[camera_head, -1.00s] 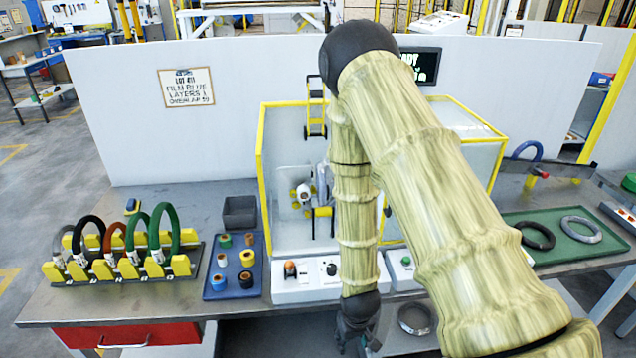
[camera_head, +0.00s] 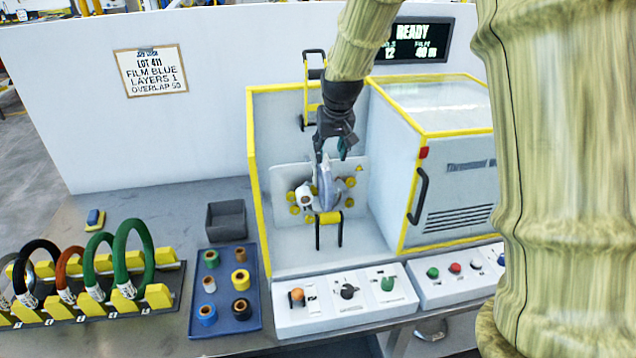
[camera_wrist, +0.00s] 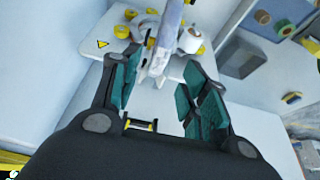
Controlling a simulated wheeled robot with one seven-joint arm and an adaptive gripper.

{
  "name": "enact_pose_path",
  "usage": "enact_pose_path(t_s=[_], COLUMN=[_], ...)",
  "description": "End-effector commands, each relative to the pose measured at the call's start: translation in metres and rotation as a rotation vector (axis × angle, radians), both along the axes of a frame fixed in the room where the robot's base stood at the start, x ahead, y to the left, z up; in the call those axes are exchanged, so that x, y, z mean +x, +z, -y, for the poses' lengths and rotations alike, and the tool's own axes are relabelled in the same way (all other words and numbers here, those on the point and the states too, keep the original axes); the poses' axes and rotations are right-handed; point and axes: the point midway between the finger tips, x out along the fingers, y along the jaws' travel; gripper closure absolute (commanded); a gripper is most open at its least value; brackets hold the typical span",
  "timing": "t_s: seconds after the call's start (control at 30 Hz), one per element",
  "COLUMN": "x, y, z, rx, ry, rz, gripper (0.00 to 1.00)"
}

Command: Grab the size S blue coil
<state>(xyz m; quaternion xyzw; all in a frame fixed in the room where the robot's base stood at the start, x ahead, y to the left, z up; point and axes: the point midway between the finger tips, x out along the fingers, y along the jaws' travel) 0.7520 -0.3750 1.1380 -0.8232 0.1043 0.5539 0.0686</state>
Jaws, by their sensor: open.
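A blue-grey coil (camera_head: 325,188) stands upright, seen nearly edge-on, among the rollers in the open bay of the wrapping machine. It also shows in the wrist view (camera_wrist: 166,40), ahead of my fingers and between their lines. My gripper (camera_head: 331,150) points down into the bay at the coil's upper part. In the wrist view my gripper (camera_wrist: 165,68) is open, with a green-padded finger on each side and nothing clearly between the pads. I cannot tell whether a finger touches the coil. No size mark on this coil is readable.
A rack (camera_head: 90,305) at the left holds grey, black, orange and green coils. A blue tray (camera_head: 226,325) of tape rolls and a dark bin (camera_head: 227,220) stand beside the machine. Yellow-edged walls (camera_head: 254,180) and the white cabinet (camera_head: 450,165) bound the bay. A sign reads "FILM BLUE".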

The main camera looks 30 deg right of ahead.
Motion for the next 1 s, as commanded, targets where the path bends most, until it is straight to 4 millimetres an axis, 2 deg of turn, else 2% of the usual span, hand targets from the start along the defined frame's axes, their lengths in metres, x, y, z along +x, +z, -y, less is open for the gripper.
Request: enact_pose_path(t_s=[0.07,0.17,0.53,0.87,1.0], x=[0.001,0.003,0.018,0.024,0.028], y=[0.006,0.005,-0.033,-0.046,-0.057], z=[0.002,0.004,0.008,0.007,0.006], rx=[0.002,0.003,0.002,0.003,0.002], ry=[-0.003,-0.006,-0.005,-0.003,-0.003], rz=[0.004,0.004,0.004,0.004,0.003], gripper=[0.55,0.55,0.55,0.55,0.55])
